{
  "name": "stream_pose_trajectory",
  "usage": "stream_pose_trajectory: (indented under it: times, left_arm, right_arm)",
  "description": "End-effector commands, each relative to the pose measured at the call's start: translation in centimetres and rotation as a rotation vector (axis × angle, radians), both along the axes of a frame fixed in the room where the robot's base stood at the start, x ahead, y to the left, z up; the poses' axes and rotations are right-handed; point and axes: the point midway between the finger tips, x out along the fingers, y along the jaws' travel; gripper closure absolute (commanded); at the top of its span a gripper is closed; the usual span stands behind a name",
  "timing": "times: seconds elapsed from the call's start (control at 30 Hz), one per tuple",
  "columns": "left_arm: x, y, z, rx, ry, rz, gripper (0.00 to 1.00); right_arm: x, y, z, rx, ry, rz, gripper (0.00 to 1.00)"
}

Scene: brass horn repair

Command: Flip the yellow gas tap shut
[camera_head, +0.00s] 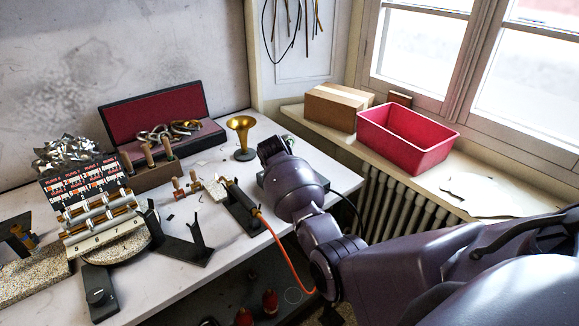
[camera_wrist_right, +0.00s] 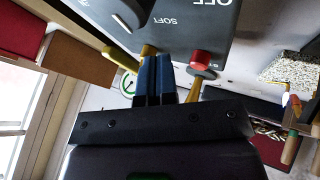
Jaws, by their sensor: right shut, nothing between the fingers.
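In the right wrist view a yellow lever (camera_wrist_right: 122,57), which looks like the gas tap, sticks out below a dark grey panel (camera_wrist_right: 195,22) lettered OFF and SOFT. A brass stub (camera_wrist_right: 148,50) sits beside it. My right gripper (camera_wrist_right: 156,62) is shut and empty, its blue fingertips close to the stub and just right of the lever. I cannot tell whether they touch. A red knob (camera_wrist_right: 203,60) is right of the fingers. In the head view my right wrist hides the tap and my right fingers. My left gripper is not in view.
A torch (camera_head: 240,200) with an orange hose (camera_head: 284,250) lies near my right arm. A brass bell (camera_head: 240,127) stands behind. A red bin (camera_head: 407,137) and a cardboard box (camera_head: 337,106) sit on the sill. Dark stands (camera_head: 186,246) occupy the bench (camera_head: 231,253).

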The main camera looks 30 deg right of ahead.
Motion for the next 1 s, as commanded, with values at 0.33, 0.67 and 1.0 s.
stream_pose_trajectory:
  times: [0.33, 0.67, 1.0]
  left_arm:
    - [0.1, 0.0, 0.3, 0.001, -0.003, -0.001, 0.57]
    - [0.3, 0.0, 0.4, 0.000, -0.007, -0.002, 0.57]
    - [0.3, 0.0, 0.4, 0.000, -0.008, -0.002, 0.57]
  right_arm:
    - [0.2, -2.6, 0.2, 0.000, -0.002, 0.001, 1.00]
    - [0.2, -2.7, 0.2, -0.001, -0.002, 0.000, 1.00]
    - [0.8, -3.0, 0.2, -0.001, -0.002, 0.000, 1.00]
